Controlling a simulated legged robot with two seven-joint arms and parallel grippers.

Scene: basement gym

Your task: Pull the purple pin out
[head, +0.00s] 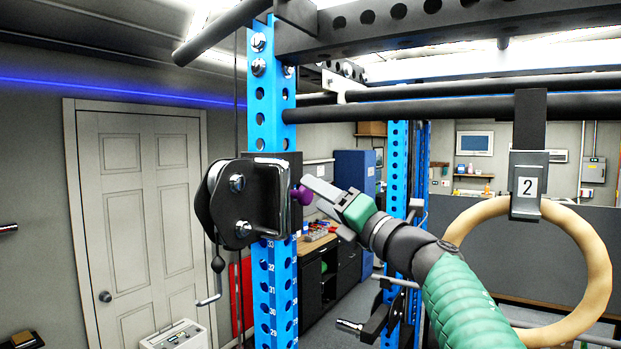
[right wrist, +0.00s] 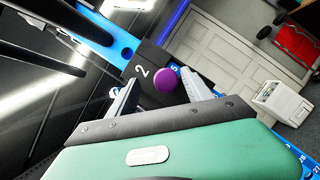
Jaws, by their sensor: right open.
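The purple pin (head: 302,195) has a round knob and sticks out of the right side of a black pulley carriage (head: 269,198) on the blue upright (head: 273,100). My right gripper (head: 314,192) comes in from the right, just beside the knob. In the right wrist view the purple pin (right wrist: 165,80) shows between the two spread fingers of my right gripper (right wrist: 160,84), with gaps on both sides. The gripper is open and holds nothing. The pin's shaft is hidden behind its knob in the wrist view. My left gripper is not in view.
A wooden ring (head: 595,270) hangs from a strap marked 2 (head: 528,186), close to my right forearm. A dark crossbar (head: 450,107) runs above the arm. A second blue upright (head: 397,160) stands behind the gripper. A white door (head: 140,220) is at the left.

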